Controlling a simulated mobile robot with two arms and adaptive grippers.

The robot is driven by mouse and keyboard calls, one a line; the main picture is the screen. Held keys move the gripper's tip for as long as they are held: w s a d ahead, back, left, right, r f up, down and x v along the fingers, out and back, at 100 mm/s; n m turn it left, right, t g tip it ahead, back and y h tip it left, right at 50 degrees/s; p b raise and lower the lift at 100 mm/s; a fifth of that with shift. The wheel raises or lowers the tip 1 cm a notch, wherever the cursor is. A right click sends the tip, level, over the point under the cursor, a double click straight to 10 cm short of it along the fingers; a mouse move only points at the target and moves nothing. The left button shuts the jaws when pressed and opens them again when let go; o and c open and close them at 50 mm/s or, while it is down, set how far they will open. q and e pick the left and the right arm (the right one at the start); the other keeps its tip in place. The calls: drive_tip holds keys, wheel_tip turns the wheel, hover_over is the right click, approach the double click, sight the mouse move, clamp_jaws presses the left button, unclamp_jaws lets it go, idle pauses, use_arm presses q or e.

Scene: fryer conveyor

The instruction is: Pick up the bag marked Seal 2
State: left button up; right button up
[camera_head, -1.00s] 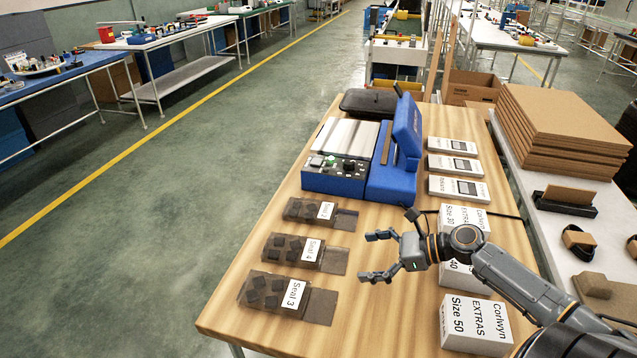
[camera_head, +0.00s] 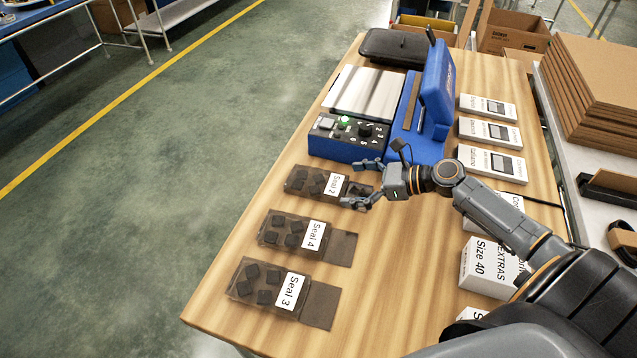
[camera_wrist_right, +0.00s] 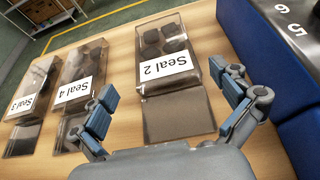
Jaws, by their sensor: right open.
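The bag marked Seal 2 (camera_head: 316,182) lies flat on the wooden table, a clear bag with several dark pieces and a white label. In the right wrist view the bag (camera_wrist_right: 166,45) lies ahead, its empty flap between the fingers. My right gripper (camera_head: 361,183) is open at the flap end of the bag, one finger on each side; it also shows in the right wrist view (camera_wrist_right: 165,98). I cannot tell whether the fingers touch the bag. My left gripper is not in view.
Bags marked Seal 4 (camera_head: 293,232) and Seal 3 (camera_head: 267,283) lie nearer on the table. The blue sealing machine (camera_head: 403,137) stands just beyond, close to my right gripper. White boxes (camera_head: 490,268) stand on the right.

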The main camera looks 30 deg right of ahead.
sight(322, 182)
drive_tip(key=shift+w+a+f, duration=0.25)
drive_tip(key=shift+w+a, duration=0.15)
drive_tip(key=shift+w, duration=0.1)
drive_tip(key=x, duration=0.4)
drive_tip(key=shift+w+r, duration=0.3)
drive_tip(key=shift+w, duration=0.15)
drive_tip(key=shift+w+a+f, duration=0.2)
drive_tip(key=shift+w+a, duration=0.05)
drive_tip(key=shift+a, duration=0.05)
drive_tip(key=c, duration=1.1)
